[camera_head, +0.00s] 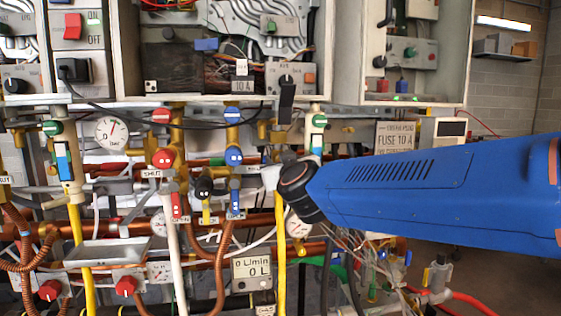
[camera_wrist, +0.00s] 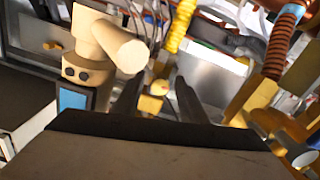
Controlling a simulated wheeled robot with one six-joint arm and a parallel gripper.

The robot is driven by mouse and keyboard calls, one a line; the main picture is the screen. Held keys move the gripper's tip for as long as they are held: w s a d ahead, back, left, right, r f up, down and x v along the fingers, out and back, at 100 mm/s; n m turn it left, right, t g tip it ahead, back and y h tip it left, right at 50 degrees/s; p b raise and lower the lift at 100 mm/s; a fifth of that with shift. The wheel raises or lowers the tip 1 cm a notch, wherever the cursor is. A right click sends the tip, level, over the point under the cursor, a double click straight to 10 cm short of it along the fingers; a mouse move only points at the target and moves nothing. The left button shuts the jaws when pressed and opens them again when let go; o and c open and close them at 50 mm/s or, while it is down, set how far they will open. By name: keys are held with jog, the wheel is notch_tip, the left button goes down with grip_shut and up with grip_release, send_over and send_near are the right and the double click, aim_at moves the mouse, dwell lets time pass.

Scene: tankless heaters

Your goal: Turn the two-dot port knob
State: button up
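A round blue knob with two pale dots (camera_head: 234,156) faces outward on the pipework in the head view, right of a round red knob (camera_head: 163,158). My blue arm reaches in from the right, its dark wrist to the right of and below the two-dot knob. My gripper (camera_wrist: 158,92) shows in the wrist view as two dark fingers standing apart, with no object clearly held. A yellow fitting (camera_wrist: 150,104) shows between and beyond them. I cannot make out the blue knob in the wrist view. My fingertips are not clear in the head view.
Blue (camera_head: 232,114) and red (camera_head: 161,116) handles sit above the knobs. A black knob (camera_head: 204,187), gauges and yellow pipes crowd the area. In the wrist view, a cream cylindrical fitting (camera_wrist: 118,46) stands close at the left. Open floor lies at the right.

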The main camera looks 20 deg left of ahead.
jog(key=v, duration=1.7)
jog(key=shift+s, duration=0.2)
jog(key=d+f+m+g+h, duration=0.1)
jog(key=d+f+g, duration=0.1)
jog(key=d+f, duration=0.7)
jog(key=d+f+g+h, duration=0.1)
jog(key=d+f+g, duration=0.3)
jog(key=d, duration=0.9)
jog(key=s+d+f+m+g+h, duration=0.1)
jog(key=s+d+f+m+h, duration=0.1)
jog(key=s+d+f, duration=0.3)
jog(key=s+d+f+m+g+h, duration=0.2)
jog(key=s+d+f, duration=0.3)
jog(key=d, duration=0.6)
jog(key=s+d+f+m+g+h, duration=0.1)
jog(key=s+d+f+m+h, duration=0.2)
jog(key=s+d+f, duration=0.3)
notch_tip(320, 180, down, 3)
jog(key=d, duration=0.2)
jog(key=shift+d+m+h, duration=0.3)
jog(key=shift+d+m, duration=0.05)
jog(key=shift+m, duration=0.05)
jog(key=shift+w, duration=0.1)
